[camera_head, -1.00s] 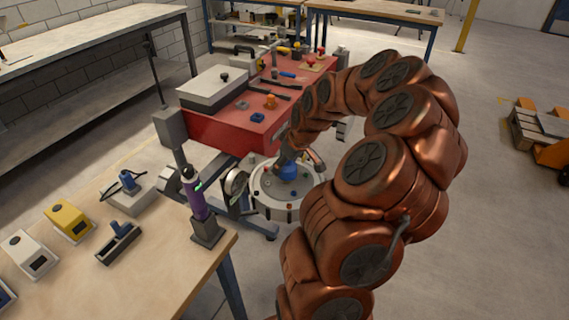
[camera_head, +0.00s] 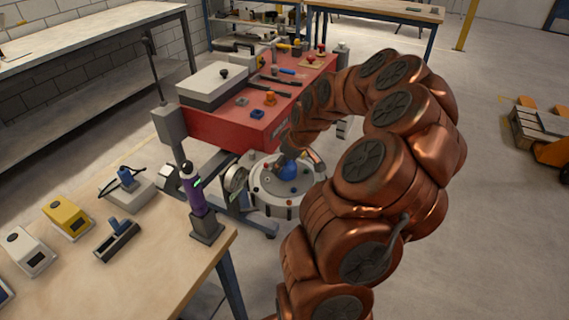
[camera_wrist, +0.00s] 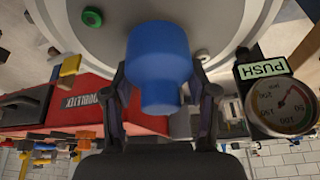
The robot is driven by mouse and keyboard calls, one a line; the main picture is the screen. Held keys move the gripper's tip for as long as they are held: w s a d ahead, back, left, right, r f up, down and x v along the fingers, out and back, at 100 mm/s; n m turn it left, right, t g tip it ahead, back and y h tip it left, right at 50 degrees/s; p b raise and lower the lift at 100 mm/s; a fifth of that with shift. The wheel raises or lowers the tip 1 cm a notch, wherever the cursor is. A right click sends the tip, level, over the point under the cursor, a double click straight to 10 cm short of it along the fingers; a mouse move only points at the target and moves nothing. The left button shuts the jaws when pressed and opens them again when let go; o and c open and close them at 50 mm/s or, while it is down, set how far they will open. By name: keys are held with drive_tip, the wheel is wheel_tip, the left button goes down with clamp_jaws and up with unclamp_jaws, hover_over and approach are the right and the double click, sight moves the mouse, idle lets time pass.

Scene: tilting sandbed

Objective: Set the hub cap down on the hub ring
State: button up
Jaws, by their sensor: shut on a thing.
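My gripper (camera_wrist: 165,100) is shut on a blue part, which I take to be the hub cap (camera_wrist: 160,58). It has a wide round body and a narrower neck, and a finger lies along each side of it. In the head view the blue cap (camera_head: 288,171) shows over the middle of a round pale sandbed (camera_head: 262,204). I cannot tell whether it touches the bed. The hub ring cannot be made out; the cap and my arm cover the middle of the bed.
Coloured knobs line the bed. A dial gauge (camera_wrist: 284,104) with a PUSH label stands close beside the gripper. A red cart (camera_head: 215,128) with tools is behind. A purple handle (camera_head: 195,196) stands on the wooden bench (camera_head: 165,255) at left.

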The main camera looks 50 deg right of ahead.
drive_tip(key=shift+f+b, duration=0.6)
drive_tip(key=shift+f, duration=0.15)
drive_tip(key=o, duration=1.1)
drive_tip(key=shift+o, duration=0.2)
drive_tip(key=shift+o, duration=1.1)
drive_tip(key=shift+r, duration=0.1)
drive_tip(key=shift+r+p, duration=0.65)
drive_tip(key=shift+r, duration=3.25)
